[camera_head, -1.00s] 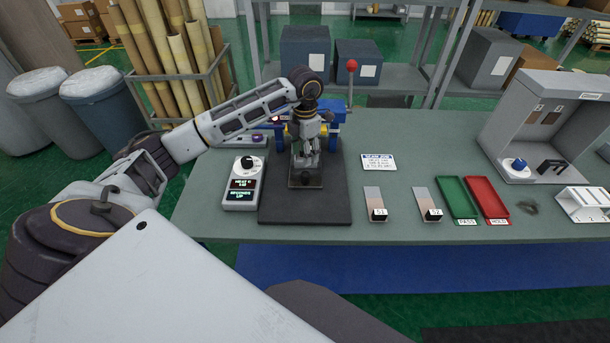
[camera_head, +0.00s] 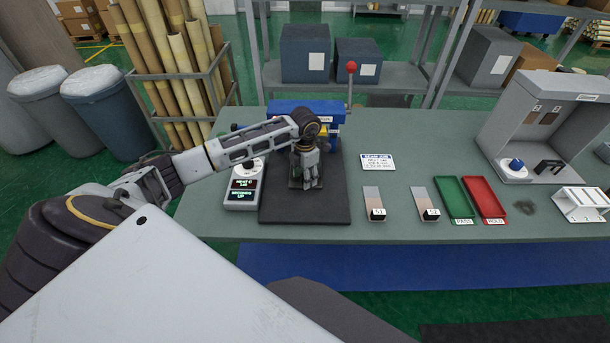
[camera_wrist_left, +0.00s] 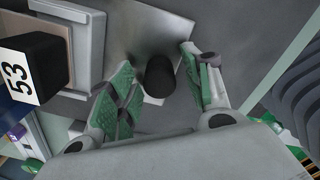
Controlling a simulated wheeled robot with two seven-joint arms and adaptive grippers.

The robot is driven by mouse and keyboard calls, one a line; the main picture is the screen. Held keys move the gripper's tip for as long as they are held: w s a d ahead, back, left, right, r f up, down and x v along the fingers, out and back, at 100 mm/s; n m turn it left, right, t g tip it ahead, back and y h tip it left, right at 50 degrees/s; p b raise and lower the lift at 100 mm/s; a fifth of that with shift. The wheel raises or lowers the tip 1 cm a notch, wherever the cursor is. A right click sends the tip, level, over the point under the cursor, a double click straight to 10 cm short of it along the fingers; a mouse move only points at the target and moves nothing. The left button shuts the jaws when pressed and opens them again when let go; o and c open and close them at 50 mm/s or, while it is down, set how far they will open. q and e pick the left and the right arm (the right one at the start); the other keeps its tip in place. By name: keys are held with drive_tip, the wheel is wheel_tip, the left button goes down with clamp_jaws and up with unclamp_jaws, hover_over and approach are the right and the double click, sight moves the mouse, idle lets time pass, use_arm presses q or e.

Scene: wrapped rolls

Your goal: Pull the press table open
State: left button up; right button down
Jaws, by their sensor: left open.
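The blue press (camera_head: 295,108) stands at the back of the dark mat, partly covered by my left arm. Its table is a grey metal plate (camera_head: 294,184), mostly hidden under my left gripper (camera_head: 306,180). In the left wrist view, the plate (camera_wrist_left: 150,28) carries a short black knob (camera_wrist_left: 160,75). The green-padded fingers of my left gripper (camera_wrist_left: 158,88) are open, one on each side of the knob. I cannot tell whether either finger touches it. My right gripper is not in view.
A control box (camera_head: 241,186) with a dial stands left of the dark mat (camera_head: 315,208). A red-knobbed lever (camera_head: 351,68) rises at the press's right. Sample strips (camera_head: 373,196), a green tray (camera_head: 455,198) and a red tray (camera_head: 484,197) lie to the right.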

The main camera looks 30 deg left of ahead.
use_arm(q)
drive_tip(key=shift+f, duration=0.1)
drive_tip(key=shift+c, duration=0.2)
clamp_jaws()
